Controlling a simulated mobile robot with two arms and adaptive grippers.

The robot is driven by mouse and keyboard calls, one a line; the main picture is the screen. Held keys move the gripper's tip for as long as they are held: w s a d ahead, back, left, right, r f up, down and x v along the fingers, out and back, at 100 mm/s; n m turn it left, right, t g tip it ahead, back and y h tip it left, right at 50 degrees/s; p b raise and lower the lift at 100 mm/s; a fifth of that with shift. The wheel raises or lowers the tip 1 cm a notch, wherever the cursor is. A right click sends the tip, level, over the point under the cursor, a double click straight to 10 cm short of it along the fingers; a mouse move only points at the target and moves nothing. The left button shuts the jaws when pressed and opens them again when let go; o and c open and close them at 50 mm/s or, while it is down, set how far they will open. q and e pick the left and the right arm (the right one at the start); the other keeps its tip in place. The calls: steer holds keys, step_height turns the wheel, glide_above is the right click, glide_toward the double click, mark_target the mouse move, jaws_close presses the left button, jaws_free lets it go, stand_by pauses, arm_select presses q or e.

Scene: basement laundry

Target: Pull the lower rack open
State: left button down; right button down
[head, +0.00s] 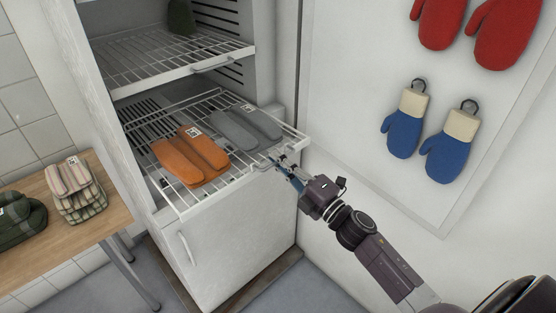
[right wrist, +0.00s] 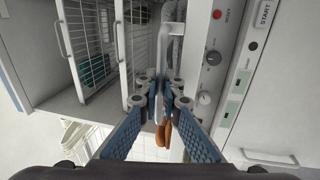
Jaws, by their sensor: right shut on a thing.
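The lower rack (head: 243,178) is a white wire shelf in a tall white cabinet. It stands out past the cabinet's front, above a closed lower front panel. A folded orange cloth-like item (head: 190,156) and a grey one (head: 246,127) lie on it. My right gripper (head: 279,165) is at the rack's front edge, right of its middle. In the right wrist view, its blue-padded fingers (right wrist: 163,92) are closed around a pale handle bar (right wrist: 171,38). The fingers hide part of the bar. My left gripper is not in view.
The upper rack (head: 185,70) sits above with a dark green item (head: 180,17). A wooden table (head: 80,233) with folded cloths stands left. Blue mitts (head: 447,146) and red mitts (head: 437,22) hang on the right wall. A control panel (right wrist: 212,75) shows in the right wrist view.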

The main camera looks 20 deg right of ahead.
steer(key=c, duration=2.4)
jaws_free()
steer(key=v, duration=1.2)
